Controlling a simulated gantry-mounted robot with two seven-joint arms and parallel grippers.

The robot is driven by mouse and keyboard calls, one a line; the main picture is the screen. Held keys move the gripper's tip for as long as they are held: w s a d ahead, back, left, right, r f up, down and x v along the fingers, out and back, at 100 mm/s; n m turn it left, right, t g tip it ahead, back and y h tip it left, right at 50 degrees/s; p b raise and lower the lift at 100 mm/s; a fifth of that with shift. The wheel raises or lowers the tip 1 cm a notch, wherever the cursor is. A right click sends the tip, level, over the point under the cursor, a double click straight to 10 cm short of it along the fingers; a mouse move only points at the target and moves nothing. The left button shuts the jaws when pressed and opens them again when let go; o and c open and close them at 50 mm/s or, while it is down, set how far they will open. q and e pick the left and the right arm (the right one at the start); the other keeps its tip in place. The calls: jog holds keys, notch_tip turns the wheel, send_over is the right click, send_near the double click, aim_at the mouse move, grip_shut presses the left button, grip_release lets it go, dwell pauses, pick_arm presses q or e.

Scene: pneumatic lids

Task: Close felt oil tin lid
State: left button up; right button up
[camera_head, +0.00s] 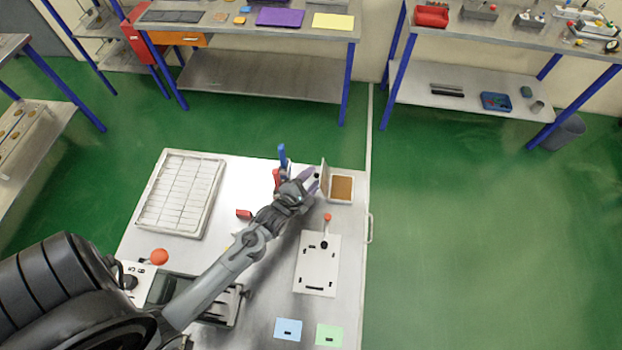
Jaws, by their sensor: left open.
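The felt oil tin (341,188) is a small white box with a brown felt pad inside, at the back right corner of the bench. Its lid (323,176) stands raised, roughly upright, along the tin's left side. My left gripper (314,181) is open, close beside the lid on its left. The arm hides part of this area, and I cannot tell whether a finger touches the lid. My right gripper is not in view.
A white compartment tray (180,192) lies at the back left. A blue-handled item (283,156) stands just behind the gripper. A white panel with a red-knobbed lever (317,264) lies in front of the tin. Blue (288,329) and green (329,335) cards lie at the front.

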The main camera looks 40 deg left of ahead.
pick_arm(q)
jog(key=shift+c, duration=0.2)
grip_shut()
jog(key=shift+r, duration=0.1)
